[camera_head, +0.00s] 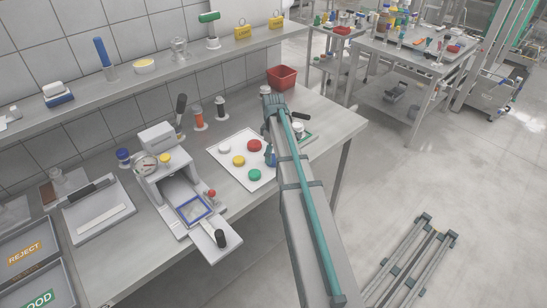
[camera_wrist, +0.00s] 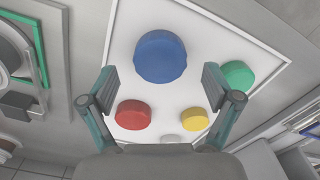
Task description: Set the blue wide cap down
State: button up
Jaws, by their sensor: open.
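The blue wide cap (camera_wrist: 161,57) rests on the white tray (camera_wrist: 268,60) in the wrist view, its round top facing me. My gripper (camera_wrist: 158,88) is open, with one finger on each side and a clear gap between each finger and the cap. The cap lies just beyond the fingertips and is not clasped. Red (camera_wrist: 133,115), yellow (camera_wrist: 194,119) and green (camera_wrist: 237,74) caps lie around it, with a white cap (camera_wrist: 172,139) partly hidden by my gripper. In the head view, my arm largely covers the blue cap's side of the tray (camera_head: 229,173).
A press-like device (camera_head: 157,165) with an open drawer stands left of the tray. A red bin (camera_head: 282,77) stands behind. A green-edged plate (camera_wrist: 40,50) lies beside the tray. Upright bottles stand behind the tray. The bench's right end is mostly bare.

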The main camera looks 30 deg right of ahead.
aim_at(273, 158)
notch_tip(273, 158, up, 10)
jog(key=b, duration=0.2)
jog(key=shift+b, duration=0.4)
